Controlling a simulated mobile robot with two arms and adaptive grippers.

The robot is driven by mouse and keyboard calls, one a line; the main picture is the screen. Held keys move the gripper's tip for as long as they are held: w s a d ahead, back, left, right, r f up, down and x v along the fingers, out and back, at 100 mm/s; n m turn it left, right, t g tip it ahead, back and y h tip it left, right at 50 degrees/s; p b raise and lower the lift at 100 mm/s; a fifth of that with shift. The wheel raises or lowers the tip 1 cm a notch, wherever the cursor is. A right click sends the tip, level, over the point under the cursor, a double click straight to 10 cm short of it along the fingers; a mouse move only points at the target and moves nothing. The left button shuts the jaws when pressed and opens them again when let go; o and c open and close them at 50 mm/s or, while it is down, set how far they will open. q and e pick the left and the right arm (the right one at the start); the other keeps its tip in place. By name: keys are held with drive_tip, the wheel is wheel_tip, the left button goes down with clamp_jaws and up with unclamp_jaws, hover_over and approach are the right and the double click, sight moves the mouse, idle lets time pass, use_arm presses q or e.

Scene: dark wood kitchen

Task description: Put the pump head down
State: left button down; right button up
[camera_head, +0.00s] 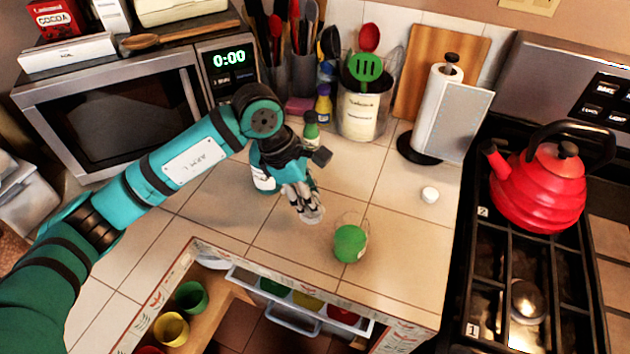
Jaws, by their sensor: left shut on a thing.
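My left gripper (305,205) points down over the tiled counter, left of and behind the green container. It is shut on a small pale, partly see-through thing (312,215) at its fingertips, which looks to be the pump head. Its shape is mostly hidden by the fingers, and I cannot tell whether it touches the counter. A green, rounded container (350,244) with a clear upper part stands near the counter's front edge. A white and teal bottle (264,180) is partly hidden behind my left gripper. My right gripper is not in view.
A small white round thing (429,194) lies on the counter at the right. A paper towel holder (446,112) and a utensil crock (362,106) stand at the back. The stove with a red kettle (538,190) is at the right. An open drawer (292,318) lies below the front edge.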

use_arm(q)
drive_tip(key=w+f+p, duration=0.1)
drive_tip(key=w+f, duration=0.1)
drive_tip(key=w, duration=0.1)
drive_tip(key=w+f+p, duration=0.1)
drive_tip(key=w, duration=0.1)
drive_tip(key=shift+p, duration=0.35)
drive_tip(key=shift+w+f, duration=0.1)
drive_tip(key=shift+f, duration=0.4)
drive_tip(key=shift+d, duration=0.1)
drive_tip(key=shift+f+b, duration=0.5)
drive_tip(key=shift+b, duration=0.15)
drive_tip(key=c, duration=1)
unclamp_jaws()
drive_tip(key=shift+r, duration=0.1)
drive_tip(key=shift+c, duration=0.2)
drive_tip(key=shift+r, duration=0.1)
